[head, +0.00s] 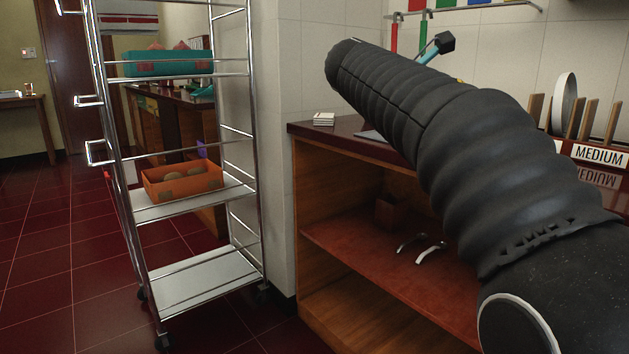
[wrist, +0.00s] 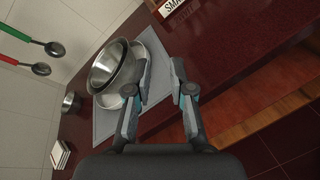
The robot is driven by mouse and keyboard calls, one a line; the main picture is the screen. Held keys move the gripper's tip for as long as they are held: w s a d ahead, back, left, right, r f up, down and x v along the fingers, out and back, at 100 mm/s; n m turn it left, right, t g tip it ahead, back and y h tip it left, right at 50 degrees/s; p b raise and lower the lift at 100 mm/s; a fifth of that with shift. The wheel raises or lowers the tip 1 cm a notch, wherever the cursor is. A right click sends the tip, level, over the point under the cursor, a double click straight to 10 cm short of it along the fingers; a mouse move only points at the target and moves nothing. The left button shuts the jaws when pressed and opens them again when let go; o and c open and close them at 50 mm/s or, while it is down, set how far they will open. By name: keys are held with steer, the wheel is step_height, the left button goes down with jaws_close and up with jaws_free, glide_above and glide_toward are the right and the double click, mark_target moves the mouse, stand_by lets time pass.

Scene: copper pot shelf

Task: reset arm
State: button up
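My gripper (wrist: 163,76) is open in the wrist view, its two fingers apart with nothing between them. It is over the dark red counter (wrist: 235,70). Steel bowls (wrist: 109,68), one inside another, stand on a grey board (wrist: 157,92) beside the left finger, which overlaps their edge in the picture; I cannot tell whether they touch. In the head view my dark ribbed arm reaches over the counter (head: 355,129) and hides much of it. Only a small black and cyan part of my gripper (head: 437,48) shows behind the arm.
A metal rack (head: 205,280) stands left of the counter, holding an orange crate (head: 182,184) and a teal bin (head: 160,63). Ladles (wrist: 40,69) hang on the wall. A small metal cup (wrist: 71,101) and white blocks (wrist: 60,154) sit on the counter. Red floor is open at left.

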steer(key=w+a+f+m+y, duration=0.1)
steer(key=a+f+m+y, duration=0.25)
steer(key=f, duration=0.75)
steer(key=s+a+f+m+g+y+p, duration=0.1)
steer(key=s+a+f+m+y, duration=0.25)
steer(key=s+f, duration=0.5)
steer(key=s+f+m+y+p, duration=0.2)
steer(key=s+f+m, duration=0.3)
steer(key=s, duration=0.6)
steer(key=s+a+f+m+y+p, duration=0.1)
steer(key=s+f+m+y+p, duration=0.2)
steer(key=s, duration=0.9)
step_height(320, 180, down, 2)
steer(key=shift+a+m+g+y, duration=0.15)
steer(key=shift+m+g+y, duration=0.25)
steer(key=shift+m, duration=0.5)
steer(key=shift+a, duration=0.1)
